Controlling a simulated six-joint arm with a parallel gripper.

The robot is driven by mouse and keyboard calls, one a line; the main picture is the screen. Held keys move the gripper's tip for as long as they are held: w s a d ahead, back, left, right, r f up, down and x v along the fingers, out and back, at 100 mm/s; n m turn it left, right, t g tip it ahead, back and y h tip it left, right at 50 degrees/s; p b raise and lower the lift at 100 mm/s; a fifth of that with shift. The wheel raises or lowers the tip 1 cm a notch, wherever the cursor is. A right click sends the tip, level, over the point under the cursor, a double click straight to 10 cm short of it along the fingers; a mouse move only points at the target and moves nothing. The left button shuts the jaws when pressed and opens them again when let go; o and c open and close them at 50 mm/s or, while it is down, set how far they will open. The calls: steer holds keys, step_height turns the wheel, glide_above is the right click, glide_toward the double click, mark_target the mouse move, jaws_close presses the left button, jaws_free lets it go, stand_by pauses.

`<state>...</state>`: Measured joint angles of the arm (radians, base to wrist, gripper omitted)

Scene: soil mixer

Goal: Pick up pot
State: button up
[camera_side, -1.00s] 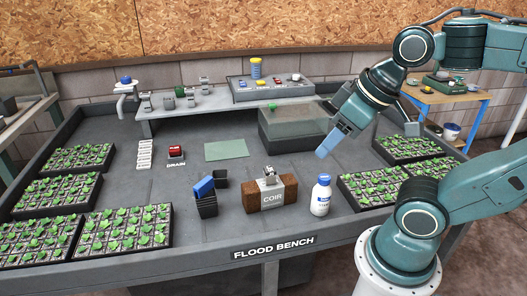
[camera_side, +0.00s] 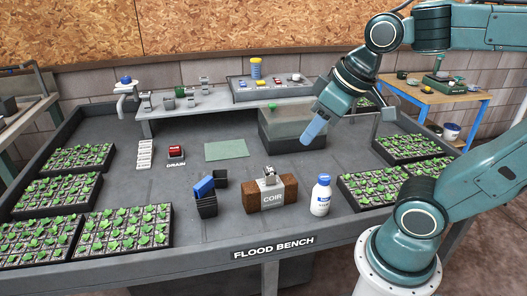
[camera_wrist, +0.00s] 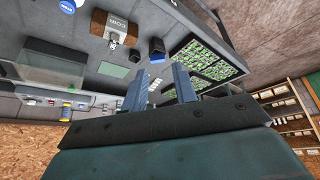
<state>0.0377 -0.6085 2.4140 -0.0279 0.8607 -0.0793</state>
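A small black pot (camera_side: 207,207) stands near the front middle of the bench, left of the brown COIR block. A blue object (camera_side: 203,187) rests at its top; I cannot tell whether it sits inside. A second black pot (camera_side: 221,179) is just behind to the right. My gripper (camera_side: 314,131) hangs above the bench, right of and well away from the pots. In the wrist view its two blue-grey fingers (camera_wrist: 159,86) stand apart with nothing between them.
The COIR block (camera_side: 271,199) with a metal piece on top and a white bottle (camera_side: 321,195) stand right of the pots. A clear-topped box (camera_side: 290,128) is behind my gripper. Seedling trays (camera_side: 125,229) line both sides.

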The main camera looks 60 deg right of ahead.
steer(key=w+d+n, duration=0.2)
steer(key=w, duration=1)
steer(key=n+g+y, duration=0.1)
steer(key=n+y, duration=0.1)
steer(key=n, duration=0.3)
glide_above(220, 180)
steer(key=s+d, duration=0.2)
steer(key=s, duration=0.3)
step_height(220, 180, down, 29)
steer(key=shift+d+f, duration=0.1)
steer(key=shift+d, duration=0.05)
steer(key=shift+w, duration=0.1)
steer(key=x, duration=0.8)
steer(key=shift+f, duration=0.3)
steer(key=shift+f, duration=0.1)
